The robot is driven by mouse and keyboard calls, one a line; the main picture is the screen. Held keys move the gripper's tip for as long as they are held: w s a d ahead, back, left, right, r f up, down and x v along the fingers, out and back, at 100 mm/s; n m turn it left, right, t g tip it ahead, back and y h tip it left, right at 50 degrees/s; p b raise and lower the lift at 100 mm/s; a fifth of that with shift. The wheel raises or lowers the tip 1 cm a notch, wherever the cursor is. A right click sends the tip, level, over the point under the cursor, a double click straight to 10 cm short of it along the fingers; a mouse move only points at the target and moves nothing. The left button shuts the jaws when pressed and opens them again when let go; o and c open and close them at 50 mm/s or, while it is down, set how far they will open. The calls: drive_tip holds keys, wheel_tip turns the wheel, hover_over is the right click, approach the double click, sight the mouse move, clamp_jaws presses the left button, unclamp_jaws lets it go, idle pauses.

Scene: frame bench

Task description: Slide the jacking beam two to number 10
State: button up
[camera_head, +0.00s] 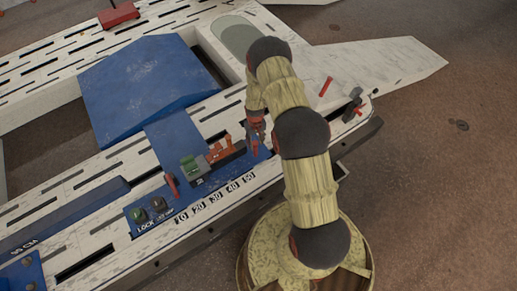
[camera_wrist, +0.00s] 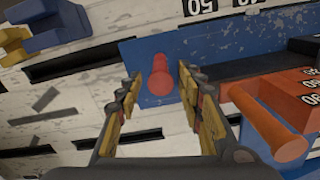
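A blue panel (camera_head: 133,218) on the white bench carries a scale marked 10 to 50. A dark slider with a green top (camera_head: 190,167) stands mid-panel, and an orange numbered block (camera_head: 221,150) is right of it. I cannot tell which part is jacking beam two. A red peg (camera_wrist: 158,80) stands at the panel's end near 50. My gripper (camera_head: 256,148) is over that end, pointing down. In the wrist view my gripper (camera_wrist: 160,88) is open, its fingers on either side of the red peg with gaps showing. An orange handle (camera_wrist: 268,125) lies right of the fingers.
Another red handle (camera_head: 172,184) stands at the panel's left, near green (camera_head: 138,214) and black (camera_head: 158,203) knobs. A large blue plate (camera_head: 150,85) lies behind. A small red-and-black clamp (camera_head: 353,105) and a red pin (camera_head: 326,86) are at right.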

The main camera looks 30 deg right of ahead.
sight(255, 149)
drive_tip(key=shift+w+f, duration=0.15)
drive_tip(key=shift+f, duration=0.4)
wheel_tip(255, 149, down, 7)
drive_tip(key=shift+r+b, duration=0.1)
drive_tip(key=shift+b, duration=0.95)
drive_tip(key=shift+c, duration=1)
drive_tip(key=c, duration=0.8)
